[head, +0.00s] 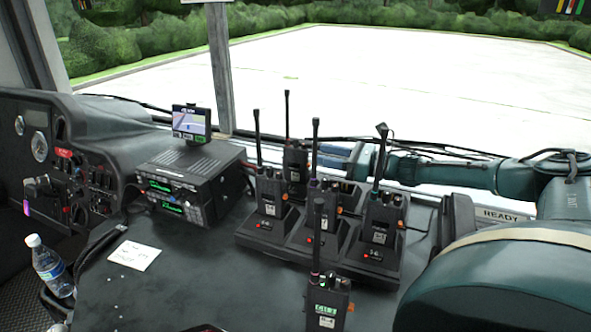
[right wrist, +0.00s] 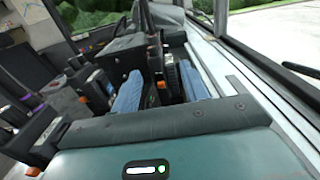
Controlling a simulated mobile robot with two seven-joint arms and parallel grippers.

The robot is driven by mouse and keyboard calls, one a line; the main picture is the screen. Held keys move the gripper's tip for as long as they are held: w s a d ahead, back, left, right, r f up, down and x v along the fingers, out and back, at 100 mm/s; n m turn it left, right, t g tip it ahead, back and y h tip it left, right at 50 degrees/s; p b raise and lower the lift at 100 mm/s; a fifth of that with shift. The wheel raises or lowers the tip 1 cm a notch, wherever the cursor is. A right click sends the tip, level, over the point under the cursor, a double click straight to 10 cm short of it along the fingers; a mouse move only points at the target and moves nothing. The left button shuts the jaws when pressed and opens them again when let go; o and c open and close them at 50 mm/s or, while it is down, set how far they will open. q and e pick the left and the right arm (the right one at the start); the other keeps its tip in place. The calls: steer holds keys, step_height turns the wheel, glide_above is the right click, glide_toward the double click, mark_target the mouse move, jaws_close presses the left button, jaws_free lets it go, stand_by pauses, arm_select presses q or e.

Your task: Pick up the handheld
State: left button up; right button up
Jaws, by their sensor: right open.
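Several black handheld radios with tall antennas stand in a multi-slot charger (head: 290,240) on the dash in the head view. One handheld (head: 296,160) is at the back of the group; others include a left one (head: 269,195) and a right one (head: 381,218). A separate handheld (head: 327,305) with a green-lit display stands in front. My right gripper (head: 332,155) reaches in from the right behind the radios, its blue-padded fingers near the back handheld. In the right wrist view the gripper (right wrist: 160,78) is open, with a black handheld (right wrist: 155,62) seen between or just beyond its pads; contact is unclear.
A radio console (head: 180,180) with a small screen (head: 191,122) stands left of the charger. A white paper (head: 134,255) lies on the dash and a water bottle (head: 48,265) stands at the far left. The windshield ledge runs close behind my right arm.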

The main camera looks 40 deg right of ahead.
mark_target(307, 150)
steer(key=shift+x, duration=1.05)
steer(key=w+a+p, duration=0.1)
steer(key=w+a, duration=0.1)
steer(key=w, duration=0.1)
steer(key=shift+w+a+r+p, duration=0.1)
steer(key=shift+a+r+p, duration=0.15)
steer(key=shift+r+p, duration=0.1)
steer(key=shift+w+a+f, duration=0.15)
steer(key=shift+w+a, duration=0.05)
steer(key=shift+w, duration=0.25)
steer(key=shift+c, duration=0.4)
jaws_close()
